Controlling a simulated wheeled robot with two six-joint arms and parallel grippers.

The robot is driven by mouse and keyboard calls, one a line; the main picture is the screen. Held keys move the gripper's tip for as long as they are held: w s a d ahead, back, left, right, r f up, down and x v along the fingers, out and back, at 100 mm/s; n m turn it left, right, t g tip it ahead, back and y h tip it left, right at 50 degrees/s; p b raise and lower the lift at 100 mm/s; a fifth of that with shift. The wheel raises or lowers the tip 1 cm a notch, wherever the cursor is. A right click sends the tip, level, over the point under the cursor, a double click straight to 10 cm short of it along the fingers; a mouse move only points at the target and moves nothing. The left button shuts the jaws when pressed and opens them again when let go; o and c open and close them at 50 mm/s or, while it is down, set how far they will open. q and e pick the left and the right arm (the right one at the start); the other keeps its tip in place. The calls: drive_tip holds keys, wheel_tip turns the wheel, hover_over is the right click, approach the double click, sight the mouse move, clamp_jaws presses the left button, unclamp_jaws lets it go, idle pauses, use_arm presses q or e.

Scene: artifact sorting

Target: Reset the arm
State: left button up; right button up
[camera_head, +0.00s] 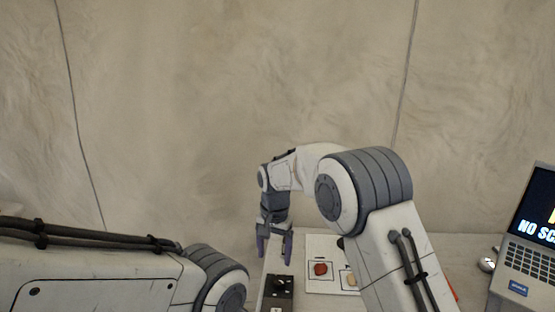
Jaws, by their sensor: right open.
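My right arm reaches forward over the table, and its right gripper (273,247) points down near the table's left side. Its two fingers are apart, with nothing visible between them. It is just above and behind a small dark box (278,287). My left arm lies across the lower left of the view; its gripper is out of view.
A white sheet (313,250) with outlined squares lies right of the box. A red piece (320,268) lies on one square; a yellowish piece (350,279) is partly hidden by my right arm. A laptop (528,245) and a mouse (487,265) are at the right.

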drive_tip(key=s+r+n+p, duration=0.1)
drive_tip(key=s+r+n, duration=0.3)
drive_tip(key=s, duration=0.5)
drive_tip(key=s+r+n, duration=0.3)
drive_tip(key=s+r, duration=0.2)
drive_tip(key=s, duration=0.5)
drive_tip(key=s+d+n, duration=0.2)
drive_tip(key=s, duration=0.5)
drive_tip(key=s+d+n+p, duration=0.1)
drive_tip(key=s+d+n, duration=0.1)
drive_tip(key=s, duration=0.5)
drive_tip(key=shift+s+d+f+n+y, duration=0.3)
drive_tip(key=shift+d+f+y, duration=0.1)
drive_tip(key=shift+d, duration=0.4)
